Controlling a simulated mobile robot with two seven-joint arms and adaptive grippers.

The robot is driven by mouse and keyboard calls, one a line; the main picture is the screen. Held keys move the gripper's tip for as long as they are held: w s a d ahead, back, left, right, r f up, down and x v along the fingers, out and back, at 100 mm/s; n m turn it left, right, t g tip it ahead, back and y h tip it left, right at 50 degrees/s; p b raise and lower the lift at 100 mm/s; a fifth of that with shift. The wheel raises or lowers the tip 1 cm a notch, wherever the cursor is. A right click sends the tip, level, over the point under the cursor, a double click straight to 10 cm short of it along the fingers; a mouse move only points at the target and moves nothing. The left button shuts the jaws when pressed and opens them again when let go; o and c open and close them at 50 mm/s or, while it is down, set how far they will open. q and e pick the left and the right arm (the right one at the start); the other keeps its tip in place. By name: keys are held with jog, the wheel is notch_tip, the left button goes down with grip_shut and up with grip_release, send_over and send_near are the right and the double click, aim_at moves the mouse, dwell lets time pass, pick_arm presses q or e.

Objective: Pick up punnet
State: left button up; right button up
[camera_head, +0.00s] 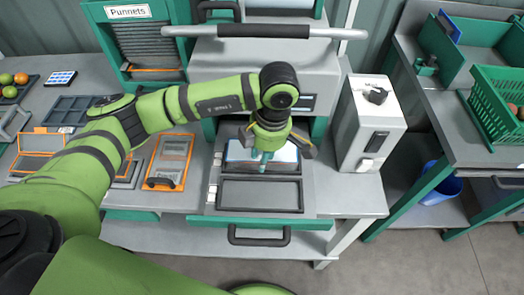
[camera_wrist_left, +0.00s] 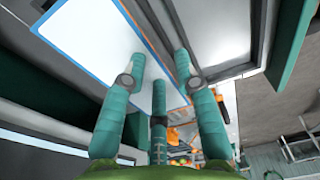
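A pale, blue-edged flat piece (camera_head: 240,153), possibly the top of a punnet, lies in the rear recess of the dark tray (camera_head: 262,209) in the sealing machine. In the left wrist view the white panel with a blue edge (camera_wrist_left: 90,50) fills the upper left; an orange strip runs along its other side. My left gripper (camera_head: 264,163) is pointed down over it. Its teal fingers (camera_wrist_left: 158,70) are spread apart in front of the panel; contact is unclear. My right gripper is not visible.
A rack labelled Punnets (camera_head: 128,12) stands at the back left. A white box with a black knob (camera_head: 369,125) stands right of the tray. A drawer handle (camera_head: 259,238) juts from the front. A green crate (camera_head: 496,108) sits on the right table.

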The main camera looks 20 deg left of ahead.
pick_arm(q)
jog(key=shift+w+a+f, duration=0.1)
jog(key=shift+f, duration=0.8)
grip_shut()
jog(key=shift+r, duration=0.15)
